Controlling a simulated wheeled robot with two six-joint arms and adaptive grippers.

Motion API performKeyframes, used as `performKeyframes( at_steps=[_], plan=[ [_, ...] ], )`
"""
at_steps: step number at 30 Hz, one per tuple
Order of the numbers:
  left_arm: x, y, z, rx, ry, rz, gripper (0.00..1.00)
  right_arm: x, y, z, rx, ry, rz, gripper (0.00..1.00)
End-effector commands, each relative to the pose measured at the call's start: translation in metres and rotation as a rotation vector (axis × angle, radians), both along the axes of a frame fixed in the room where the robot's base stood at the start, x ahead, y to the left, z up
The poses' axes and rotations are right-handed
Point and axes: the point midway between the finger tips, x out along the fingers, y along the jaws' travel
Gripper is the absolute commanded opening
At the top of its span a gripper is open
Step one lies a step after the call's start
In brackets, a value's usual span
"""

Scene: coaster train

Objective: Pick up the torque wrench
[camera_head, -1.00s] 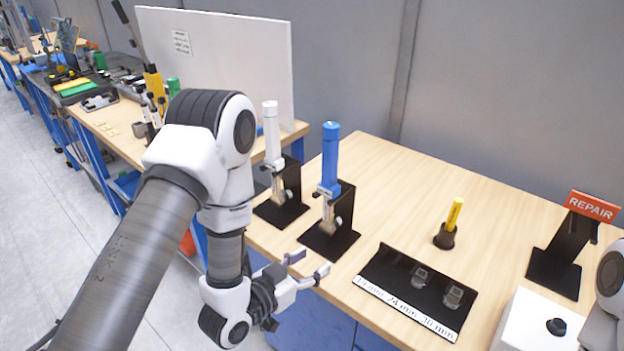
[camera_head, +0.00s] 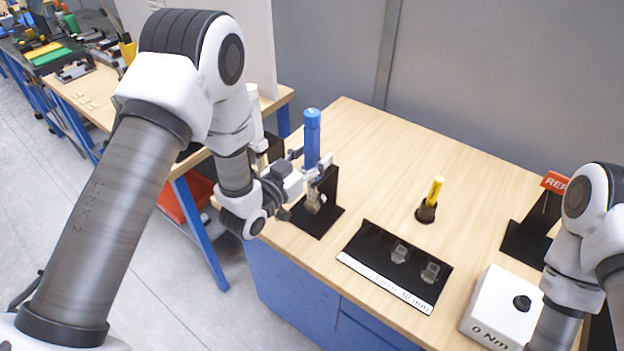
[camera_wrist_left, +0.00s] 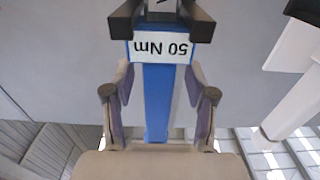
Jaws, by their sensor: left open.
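A blue torque wrench (camera_head: 312,136) stands upright in a black stand (camera_head: 327,220) near the left edge of the wooden table. My left gripper (camera_head: 313,161) is open at its handle. In the left wrist view the blue handle (camera_wrist_left: 157,100) runs between the two spread fingers, with a gap on each side; a white label on it reads 50 Nm upside down. A white torque wrench (camera_head: 256,120) stands to the left, partly hidden by my left arm. My right arm shows at the right edge, but its gripper is out of frame.
A black socket tray (camera_head: 375,240) holds clear blocks. A yellow-handled tool (camera_head: 436,190) stands in a dark holder. At the right are a white 0 Nm box (camera_head: 490,300) and a black stand with a red sign (camera_head: 555,182). The table's back middle is clear.

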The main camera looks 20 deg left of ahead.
Motion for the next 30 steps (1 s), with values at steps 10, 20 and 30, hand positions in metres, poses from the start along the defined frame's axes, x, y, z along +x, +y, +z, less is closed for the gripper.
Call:
performKeyframes(
  at_steps=[10, 20, 30],
  plan=[
    [0.000, 0.000, -0.001, 0.000, 0.000, 0.001, 0.00, 0.000, 0.000, -0.001, 0.000, 0.001, 0.000, 0.40],
    [0.000, 0.000, 0.000, -0.001, -0.003, 0.001, 0.00, 0.000, 0.000, -0.001, 0.000, 0.001, 0.000, 0.40],
    [0.001, 0.000, 0.016, -0.001, -0.006, 0.001, 0.00, 0.000, 0.000, -0.010, 0.000, 0.001, 0.000, 0.40]
  ],
)
